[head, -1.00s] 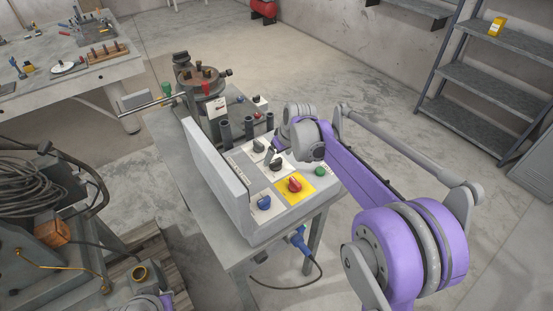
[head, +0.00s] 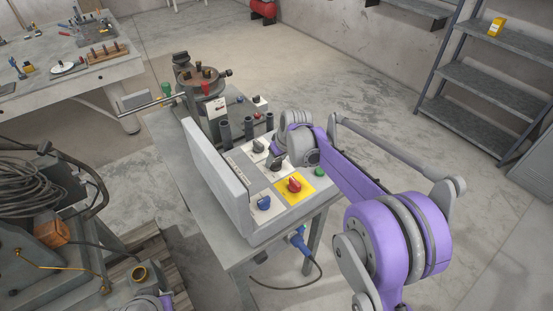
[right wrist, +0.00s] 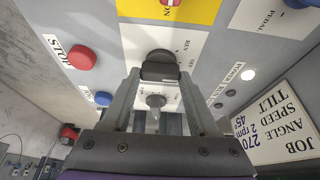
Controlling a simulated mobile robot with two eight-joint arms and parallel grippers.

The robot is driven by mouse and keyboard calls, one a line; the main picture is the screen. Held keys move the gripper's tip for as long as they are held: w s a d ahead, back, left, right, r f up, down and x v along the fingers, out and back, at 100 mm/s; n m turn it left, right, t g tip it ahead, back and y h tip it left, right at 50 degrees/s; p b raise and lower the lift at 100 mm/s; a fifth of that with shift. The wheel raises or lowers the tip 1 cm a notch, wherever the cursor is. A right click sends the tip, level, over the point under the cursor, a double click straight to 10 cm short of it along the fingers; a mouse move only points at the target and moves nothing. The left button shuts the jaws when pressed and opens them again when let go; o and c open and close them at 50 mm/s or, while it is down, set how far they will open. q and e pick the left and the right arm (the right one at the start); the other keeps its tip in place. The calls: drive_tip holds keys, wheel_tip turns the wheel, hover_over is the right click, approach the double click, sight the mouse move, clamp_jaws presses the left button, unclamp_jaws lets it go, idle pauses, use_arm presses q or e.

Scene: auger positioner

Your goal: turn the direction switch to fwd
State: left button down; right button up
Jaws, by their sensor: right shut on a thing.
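The direction switch is a black knob (right wrist: 160,66) on a white plate with small REV and OFF lettering, below the yellow plate in the right wrist view. My right gripper (right wrist: 159,74) is shut on this knob, one finger on each side. In the head view my right gripper (head: 271,160) reaches down to the control panel and partly hides the dark switch there. I cannot read the knob's exact pointer position, and no FWD mark is legible. My left gripper is outside both views.
The red knob on its yellow plate (head: 309,180), a blue knob (head: 263,202), a green button (head: 320,172) and another dark knob (head: 259,146) sit close by. An upright grey panel (head: 215,175) stands left of the controls. A red button (right wrist: 81,57) shows in the wrist view.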

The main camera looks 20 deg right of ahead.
drive_tip(key=shift+c, duration=0.5)
drive_tip(key=shift+m, duration=0.4)
drive_tip(key=m+h, duration=0.1)
drive_tip(key=m, duration=0.2)
drive_tip(key=shift+a+h+b, duration=0.15)
drive_tip(key=shift+h+b, duration=0.15)
drive_tip(key=m+h, duration=0.1)
drive_tip(key=m, duration=0.4)
drive_tip(key=shift+h, duration=0.4)
drive_tip(key=o, duration=1.4)
drive_tip(key=shift+c, duration=0.2)
drive_tip(key=shift+a, duration=0.1)
